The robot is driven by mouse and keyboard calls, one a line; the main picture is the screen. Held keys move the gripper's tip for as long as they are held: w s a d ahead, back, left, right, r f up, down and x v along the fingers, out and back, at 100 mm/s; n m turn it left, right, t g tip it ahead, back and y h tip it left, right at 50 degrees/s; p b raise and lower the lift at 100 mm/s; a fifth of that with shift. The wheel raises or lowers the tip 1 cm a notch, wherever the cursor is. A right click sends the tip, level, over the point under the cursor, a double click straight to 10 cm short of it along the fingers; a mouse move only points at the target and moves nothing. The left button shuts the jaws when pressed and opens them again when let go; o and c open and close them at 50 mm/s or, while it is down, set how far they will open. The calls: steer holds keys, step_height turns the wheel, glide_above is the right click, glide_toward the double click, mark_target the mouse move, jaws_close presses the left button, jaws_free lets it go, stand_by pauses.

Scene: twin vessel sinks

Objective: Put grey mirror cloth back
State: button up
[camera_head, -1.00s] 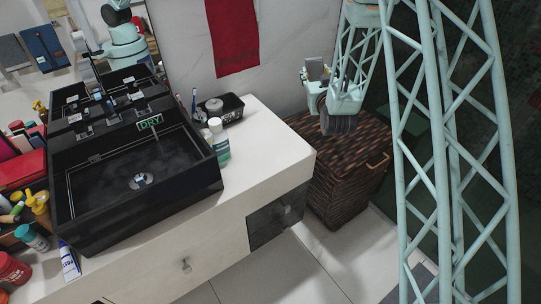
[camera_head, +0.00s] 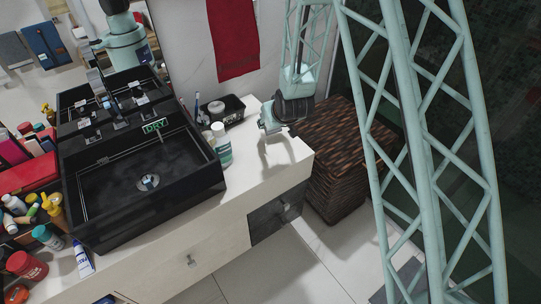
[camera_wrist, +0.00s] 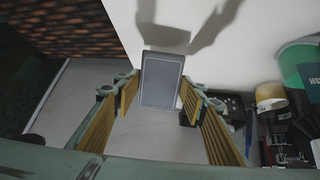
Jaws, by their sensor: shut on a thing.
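The grey mirror cloth (camera_wrist: 161,80) shows in the wrist view as a flat grey rectangle with a pale border, between the tips of my gripper (camera_wrist: 158,95). My gripper is shut on it. In the head view my gripper (camera_head: 272,123) is above the right end of the white counter (camera_head: 275,155), right of the black sink. The cloth cannot be made out there. The gripper's shadow falls on the counter in the wrist view.
The black sink (camera_head: 150,180) bears a "DRY" label. Right of it stand a white-capped bottle (camera_head: 222,152) and a black tray (camera_head: 233,112). A wicker basket (camera_head: 340,150) is beyond the counter's right end. A red towel (camera_head: 233,40) hangs on the wall.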

steer(key=s+a+g+p, duration=0.1)
steer(key=s, duration=0.3)
steer(key=s+a+f+n+g+p, duration=0.1)
steer(key=s+a+g, duration=0.1)
steer(key=s, duration=0.2)
steer(key=s+a+f+g+p, duration=0.1)
steer(key=s+a, duration=0.1)
steer(key=s, duration=0.2)
steer(key=shift+s+a+g+h, duration=0.1)
steer(key=shift+s+g+h, duration=0.15)
steer(key=shift+g+h, duration=0.15)
steer(key=shift+s+a+f+n+g+p, duration=0.1)
steer(key=shift+s+a+n+g+p, duration=0.1)
steer(key=shift+s, duration=0.4)
steer(key=shift+s+a+n+g+p, duration=0.1)
steer(key=shift+s+g+p, duration=0.1)
steer(key=shift+s, duration=0.4)
steer(key=shift+s, duration=0.45)
steer(key=shift+s+a+g, duration=0.15)
steer(key=shift+s+g, duration=0.15)
steer(key=shift+s, duration=0.35)
steer(key=s+r+n+g+h+p, duration=0.1)
steer(key=s+r+p, duration=0.1)
steer(key=s, duration=0.6)
steer(key=shift+s+a+g, duration=0.2)
steer(key=shift+a+g, duration=0.2)
